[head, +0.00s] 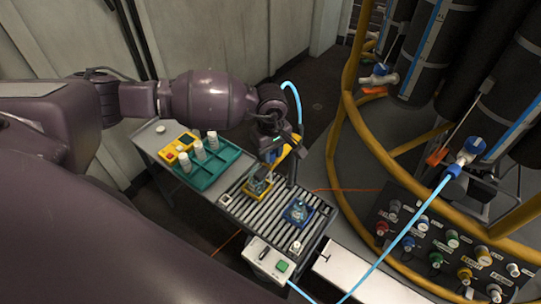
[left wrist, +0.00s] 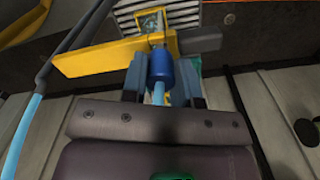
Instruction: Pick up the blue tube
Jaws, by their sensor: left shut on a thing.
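My left gripper (head: 275,154) is above the roller-topped bench. In the left wrist view, its fingers stand on either side of a dark blue cylindrical fitting (left wrist: 161,66), and it is shut on this end of the blue tube. A light blue length of the tube (left wrist: 158,94) runs back from the fitting between the fingers. In the head view, a light blue loop of tube (head: 293,95) arcs beside my left wrist. A yellow part (left wrist: 112,57) lies across just beyond the fingertips. My right gripper is in neither view.
The bench has rollers (head: 270,212), a green tray (head: 208,172) with white bottles, a yellow button box (head: 180,149) and a blue-based device (head: 297,212). Yellow rails (head: 372,140), black cylinders (head: 437,45) and a valve panel (head: 450,243) stand right. Another light blue hose (head: 407,235) crosses there.

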